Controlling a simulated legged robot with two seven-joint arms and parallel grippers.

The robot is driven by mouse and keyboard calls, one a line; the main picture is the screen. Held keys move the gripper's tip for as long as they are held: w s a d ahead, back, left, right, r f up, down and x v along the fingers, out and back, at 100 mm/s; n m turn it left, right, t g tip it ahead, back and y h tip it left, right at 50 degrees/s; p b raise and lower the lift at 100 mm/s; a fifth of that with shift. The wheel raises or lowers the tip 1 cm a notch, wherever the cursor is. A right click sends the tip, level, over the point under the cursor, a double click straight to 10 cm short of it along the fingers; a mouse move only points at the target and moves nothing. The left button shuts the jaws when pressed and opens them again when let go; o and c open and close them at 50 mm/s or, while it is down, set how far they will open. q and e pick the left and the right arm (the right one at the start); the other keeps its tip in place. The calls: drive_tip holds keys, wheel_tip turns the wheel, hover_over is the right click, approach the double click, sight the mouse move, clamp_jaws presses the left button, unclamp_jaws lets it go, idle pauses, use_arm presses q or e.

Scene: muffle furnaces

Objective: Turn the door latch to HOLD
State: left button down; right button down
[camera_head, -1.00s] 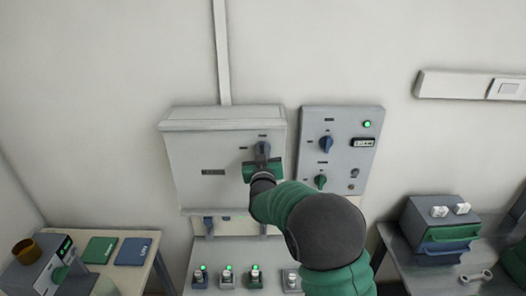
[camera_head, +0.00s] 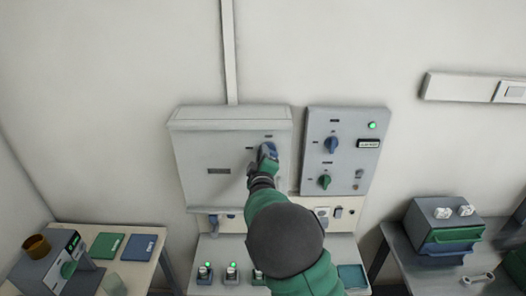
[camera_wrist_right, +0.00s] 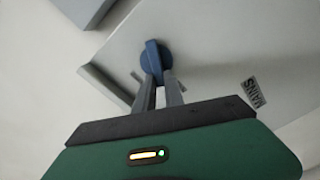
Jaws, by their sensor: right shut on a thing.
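The door latch is a blue round knob with a raised grip bar, on the upper right of the grey cabinet door (camera_head: 205,180). In the head view the latch (camera_head: 268,150) shows just beyond my gripper, with small unreadable marks above and left of it. In the right wrist view the latch (camera_wrist_right: 154,57) sits between the fingertips, its bar nearly upright in the picture. My right gripper (camera_head: 265,162) is shut on the latch; its two grey fingers also show in the wrist view (camera_wrist_right: 158,85). My left gripper is not in view.
A control panel (camera_head: 345,120) with a blue knob (camera_head: 331,144), a green knob (camera_head: 324,182) and a lit green lamp stands close right of the cabinet. Below is a shelf with small switches (camera_head: 231,273). Side tables hold a drawer unit (camera_head: 425,235) and a device (camera_head: 45,265).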

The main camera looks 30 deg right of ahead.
drive_tip(key=n, duration=0.2)
drive_tip(key=f+n+p, duration=0.1)
drive_tip(key=n, duration=0.2)
drive_tip(key=shift+f+n, duration=0.25)
drive_tip(key=shift+n, duration=0.05)
idle(0.4)
drive_tip(key=c, duration=1.6)
unclamp_jaws()
drive_tip(key=shift+w, duration=0.1)
drive_tip(key=shift+o, duration=0.8)
drive_tip(key=shift+w+d, duration=0.15)
drive_tip(key=shift+d, duration=0.05)
drive_tip(key=b+v, duration=0.2)
drive_tip(key=v, duration=1.4)
drive_tip(key=shift+s, duration=0.4)
